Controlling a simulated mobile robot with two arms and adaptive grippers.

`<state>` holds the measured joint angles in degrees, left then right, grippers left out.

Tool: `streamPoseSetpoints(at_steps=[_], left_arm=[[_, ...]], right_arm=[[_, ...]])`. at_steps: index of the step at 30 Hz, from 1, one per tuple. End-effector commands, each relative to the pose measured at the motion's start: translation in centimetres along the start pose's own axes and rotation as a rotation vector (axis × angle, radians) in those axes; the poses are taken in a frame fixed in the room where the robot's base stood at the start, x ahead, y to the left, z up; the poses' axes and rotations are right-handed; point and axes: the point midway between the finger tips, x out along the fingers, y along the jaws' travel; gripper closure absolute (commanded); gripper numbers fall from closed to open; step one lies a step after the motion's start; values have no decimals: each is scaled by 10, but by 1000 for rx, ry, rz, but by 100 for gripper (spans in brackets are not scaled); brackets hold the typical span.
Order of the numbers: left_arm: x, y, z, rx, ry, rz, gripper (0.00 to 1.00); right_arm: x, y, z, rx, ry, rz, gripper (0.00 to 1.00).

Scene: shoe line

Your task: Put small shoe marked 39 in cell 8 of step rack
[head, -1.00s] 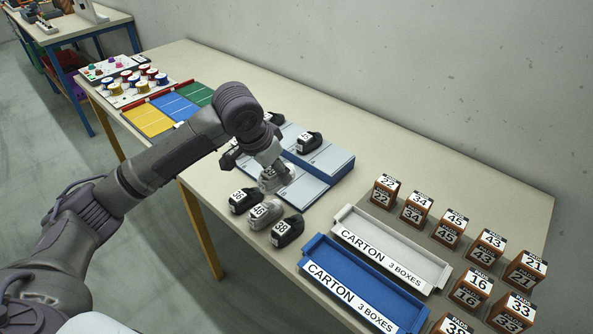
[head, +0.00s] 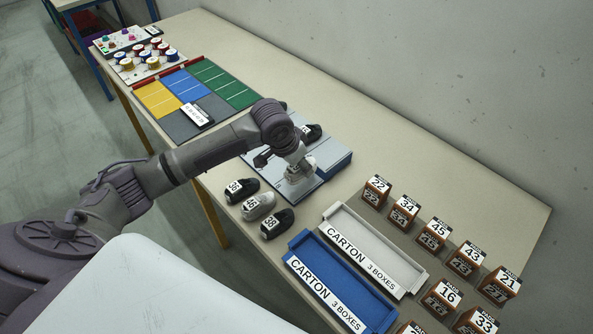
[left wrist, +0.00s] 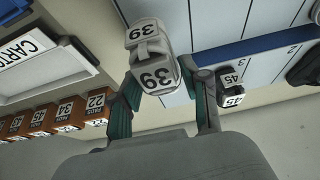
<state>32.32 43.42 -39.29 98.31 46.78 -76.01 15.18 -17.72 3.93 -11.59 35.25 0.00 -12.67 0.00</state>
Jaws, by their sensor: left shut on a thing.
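A small light grey shoe marked 39 (left wrist: 153,68) is held between the fingers of my left gripper (left wrist: 165,104) in the left wrist view. In the head view that gripper (head: 298,172) is over the front part of the step rack, and mostly hides the shoe. The step rack has pale grey cells and blue sides (head: 336,168). It also shows in the left wrist view (left wrist: 222,22), with some cell numbers; I cannot read an 8. A black shoe (head: 312,131) stands at its back, and a dark shoe marked 45 (left wrist: 231,88) shows in the wrist view. My right gripper is not in view.
Several shoes, one marked 38 (head: 277,224), stand in a row in front of the rack. A white carton tray (head: 340,210) and a blue one (head: 296,246) lie right of them, with numbered boxes (head: 376,190) beyond. Coloured mats (head: 222,82) lie left.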

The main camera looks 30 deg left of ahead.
Motion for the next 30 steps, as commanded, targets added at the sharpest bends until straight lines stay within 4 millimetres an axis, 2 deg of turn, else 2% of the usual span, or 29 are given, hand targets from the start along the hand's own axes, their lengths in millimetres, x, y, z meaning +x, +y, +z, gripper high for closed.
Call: streamPoseSetpoints(at_steps=[4, 14, 25, 26, 30], left_arm=[[6, -12, 4, -1, -1, 1, 89], [41, -12, 19, 0, 1, 1, 89], [46, -12, 21, 0, 0, 0, 89], [46, -12, 21, 0, 0, 0, 52], [46, -12, 21, 1, 0, 0, 29]], right_arm=[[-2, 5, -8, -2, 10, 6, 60], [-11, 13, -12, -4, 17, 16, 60], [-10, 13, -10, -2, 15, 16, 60], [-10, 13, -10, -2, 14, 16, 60], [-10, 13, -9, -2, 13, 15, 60]])
